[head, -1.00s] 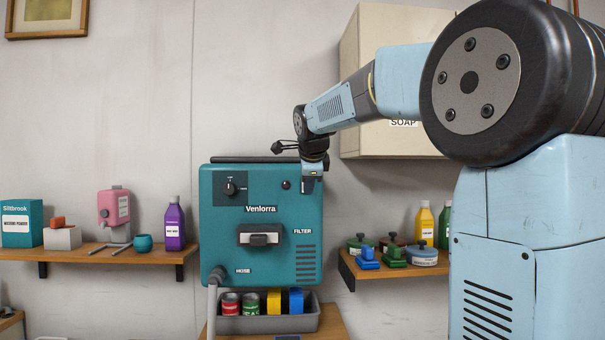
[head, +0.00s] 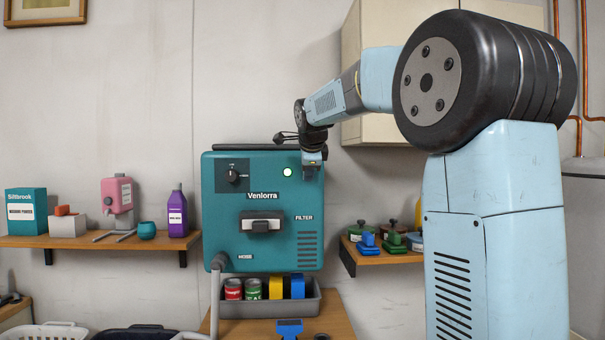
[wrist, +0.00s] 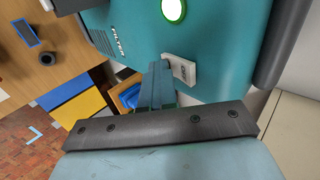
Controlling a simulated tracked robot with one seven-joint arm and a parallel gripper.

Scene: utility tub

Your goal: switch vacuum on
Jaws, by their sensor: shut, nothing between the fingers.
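The vacuum is a teal box (head: 215,215) marked Venlorra at the centre of the head view, with a dark knob (head: 233,177) at its upper left. Its round indicator light (head: 288,171) glows green, and it also shows lit in the wrist view (wrist: 173,9). A small pale plate (wrist: 188,68) with dark marking sits on the vacuum's face near the light. My gripper (head: 312,172) is at the vacuum's upper right. Its shut, empty fingers (wrist: 160,72) are beside the plate; I cannot tell whether they touch it.
A grey bin (head: 262,309) with cans and coloured blocks stands below the vacuum on a wooden table (head: 340,325). Shelves with bottles and containers flank it on the left (head: 90,241) and right (head: 385,257).

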